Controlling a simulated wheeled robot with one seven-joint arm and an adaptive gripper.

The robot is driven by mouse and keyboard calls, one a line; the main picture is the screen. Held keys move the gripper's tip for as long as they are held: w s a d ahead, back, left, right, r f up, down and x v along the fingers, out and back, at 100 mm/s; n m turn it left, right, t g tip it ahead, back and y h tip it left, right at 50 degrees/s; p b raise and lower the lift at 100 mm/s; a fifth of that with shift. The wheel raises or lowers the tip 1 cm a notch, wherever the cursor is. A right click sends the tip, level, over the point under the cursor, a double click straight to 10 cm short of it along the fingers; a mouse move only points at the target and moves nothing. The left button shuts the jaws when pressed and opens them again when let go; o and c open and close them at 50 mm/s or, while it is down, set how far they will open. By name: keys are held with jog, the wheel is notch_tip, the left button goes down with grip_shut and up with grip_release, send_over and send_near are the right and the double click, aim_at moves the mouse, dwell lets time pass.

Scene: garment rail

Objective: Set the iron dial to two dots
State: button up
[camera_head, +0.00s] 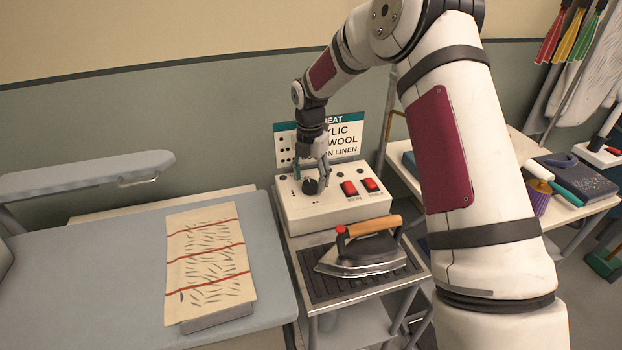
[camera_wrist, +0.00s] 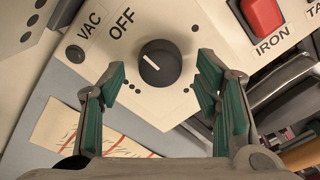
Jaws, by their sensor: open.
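The iron dial is a round black knob (camera_wrist: 160,64) with a white pointer line, on the white control box (camera_head: 335,212). In the wrist view the line points up-left, toward the OFF label (camera_wrist: 122,23). One dot (camera_wrist: 195,28) lies up-right of the dial, a pair of dots (camera_wrist: 190,88) down-right, and a group of dots (camera_wrist: 132,88) down-left. The dial also shows in the head view (camera_head: 310,187). My gripper (camera_wrist: 161,73) is open, its green-padded fingers on either side of the dial with gaps. It reaches down over the box in the head view (camera_head: 321,181).
Two red switches (camera_head: 359,187) sit right of the dial. A sign (camera_head: 345,140) stands behind the box. An iron (camera_head: 365,247) with a wooden handle rests on the ribbed stand in front. An ironing board (camera_head: 90,270) with a patterned cloth (camera_head: 208,255) lies left.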

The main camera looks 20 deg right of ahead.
jog(key=shift+f, duration=0.6)
jog(key=c, duration=1.1)
jog(key=shift+c, duration=0.2)
